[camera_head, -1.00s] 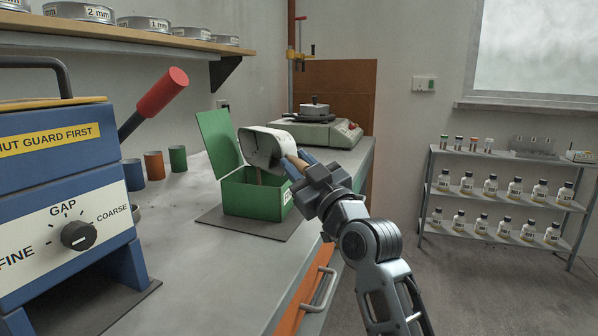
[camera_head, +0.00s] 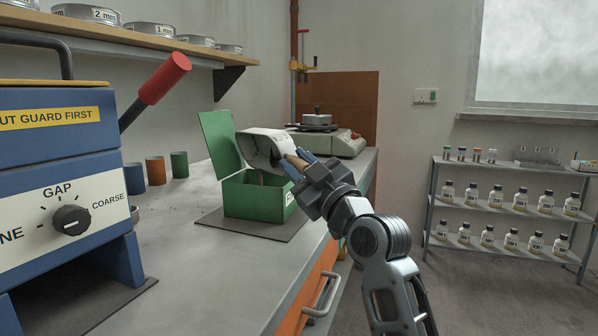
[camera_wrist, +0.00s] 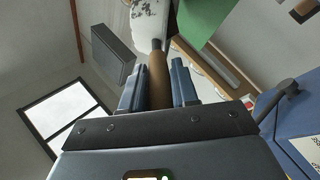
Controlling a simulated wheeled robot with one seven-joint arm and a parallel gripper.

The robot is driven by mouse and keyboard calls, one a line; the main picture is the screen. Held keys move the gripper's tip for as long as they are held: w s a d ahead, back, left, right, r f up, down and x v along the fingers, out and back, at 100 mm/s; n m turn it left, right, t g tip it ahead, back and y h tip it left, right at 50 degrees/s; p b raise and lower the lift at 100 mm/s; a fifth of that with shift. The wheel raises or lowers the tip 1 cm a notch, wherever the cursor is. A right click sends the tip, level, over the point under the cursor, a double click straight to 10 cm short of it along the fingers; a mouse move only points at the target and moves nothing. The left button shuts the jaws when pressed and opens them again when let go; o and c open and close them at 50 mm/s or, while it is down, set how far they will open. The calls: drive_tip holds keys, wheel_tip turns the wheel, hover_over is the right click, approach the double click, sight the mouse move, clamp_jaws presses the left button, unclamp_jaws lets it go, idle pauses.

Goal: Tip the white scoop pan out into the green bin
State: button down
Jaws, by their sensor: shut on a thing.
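The white scoop pan (camera_head: 262,145) is held tilted over the green bin (camera_head: 245,206), its inner face turned toward the camera with dark specks on it. My gripper (camera_head: 300,164) is shut on the pan's brown handle, to the right of and above the bin. The green bin stands on a dark mat with its lid (camera_head: 219,142) raised at the left. In the wrist view the handle (camera_wrist: 158,80) runs between my two blue fingers up to the speckled pan (camera_wrist: 150,22). The contents of the bin are mostly hidden.
A blue mill (camera_head: 70,170) with a red-tipped lever stands at the left of the bench. Three small cups (camera_head: 155,170) sit behind it. A hot plate (camera_head: 335,142) with a lidded pot is beyond the bin. A shelf of bottles (camera_head: 510,205) is at the right.

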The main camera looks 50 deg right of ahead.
drive_tip(key=shift+a+n+y+b, duration=0.25)
drive_tip(key=shift+n+y+b, duration=0.25)
drive_tip(key=shift+n+b, duration=0.7)
idle(0.7)
drive_tip(key=m+p, duration=0.1)
drive_tip(key=m+h+p, duration=0.1)
drive_tip(key=m, duration=0.1)
drive_tip(key=r+m+h+p, duration=0.1)
drive_tip(key=p, duration=0.1)
drive_tip(key=shift+s+d, duration=0.1)
drive_tip(key=shift+d, duration=0.25)
drive_tip(key=d+r+m+g+p, duration=0.2)
drive_tip(key=m+g+p, duration=0.1)
drive_tip(key=m+p, duration=0.8)
drive_tip(key=s+d+r+m+g+h+p, duration=0.1)
drive_tip(key=d+r+m+g+p, duration=0.2)
drive_tip(key=m+p, duration=0.8)
drive_tip(key=shift+d+r+m+g+h+p, duration=0.3)
drive_tip(key=shift+m+g, duration=0.3)
drive_tip(key=shift+g, duration=0.2)
drive_tip(key=shift+f, duration=0.1)
